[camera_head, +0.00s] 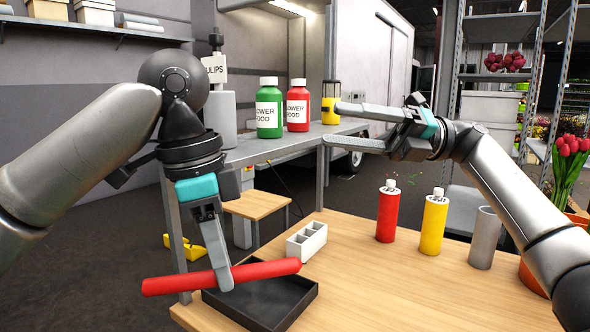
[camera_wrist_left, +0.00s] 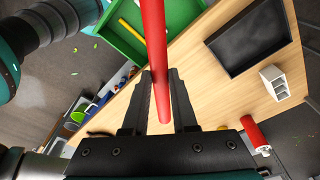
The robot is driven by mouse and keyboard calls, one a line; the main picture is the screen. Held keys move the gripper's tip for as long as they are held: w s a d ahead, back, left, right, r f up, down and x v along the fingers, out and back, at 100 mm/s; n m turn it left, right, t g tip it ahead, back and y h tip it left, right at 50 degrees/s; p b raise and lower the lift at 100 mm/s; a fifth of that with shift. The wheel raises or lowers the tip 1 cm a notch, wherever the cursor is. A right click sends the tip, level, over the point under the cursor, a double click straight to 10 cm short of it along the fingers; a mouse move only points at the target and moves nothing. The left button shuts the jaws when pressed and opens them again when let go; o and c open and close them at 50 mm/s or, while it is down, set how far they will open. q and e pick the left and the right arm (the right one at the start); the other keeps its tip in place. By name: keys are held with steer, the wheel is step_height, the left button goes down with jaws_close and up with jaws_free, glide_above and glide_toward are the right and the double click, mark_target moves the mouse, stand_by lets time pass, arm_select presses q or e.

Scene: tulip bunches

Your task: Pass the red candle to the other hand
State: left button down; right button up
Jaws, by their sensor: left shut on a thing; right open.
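The red candle (camera_head: 185,283) is a long thin rod, held nearly level above the black tray (camera_head: 306,303). My left gripper (camera_head: 226,279) is shut on the red candle, with one end sticking out to each side. In the left wrist view the candle (camera_wrist_left: 155,50) runs between the two dark fingers of my left gripper (camera_wrist_left: 160,105). My right gripper (camera_head: 345,124) is open and empty, up and to the right, well apart from the candle, its fingers pointing left.
A white divided holder (camera_head: 306,243) stands behind the tray. A red bottle (camera_head: 387,212), a yellow bottle (camera_head: 434,222) and a grey cylinder (camera_head: 483,238) stand on the wooden table (camera_head: 400,295). A green tray (camera_wrist_left: 195,15) shows in the wrist view. The table's middle is clear.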

mark_target(259, 263)
steer(key=s+a+f+n+h, duration=0.3)
steer(key=s+a+n+h, duration=0.3)
steer(key=a+n+h, duration=0.45)
steer(key=f+h, duration=0.1)
steer(key=f, duration=0.3)
steer(key=s+a+f+n+h, duration=0.1)
steer(key=f+h, duration=0.1)
steer(key=f, duration=0.2)
steer(key=s+a+f+n+h, duration=0.1)
steer(key=f+h, duration=0.1)
steer(key=f, duration=0.2)
steer(key=shift+f+t, duration=0.25)
steer(key=shift+t, duration=0.05)
jaws_close()
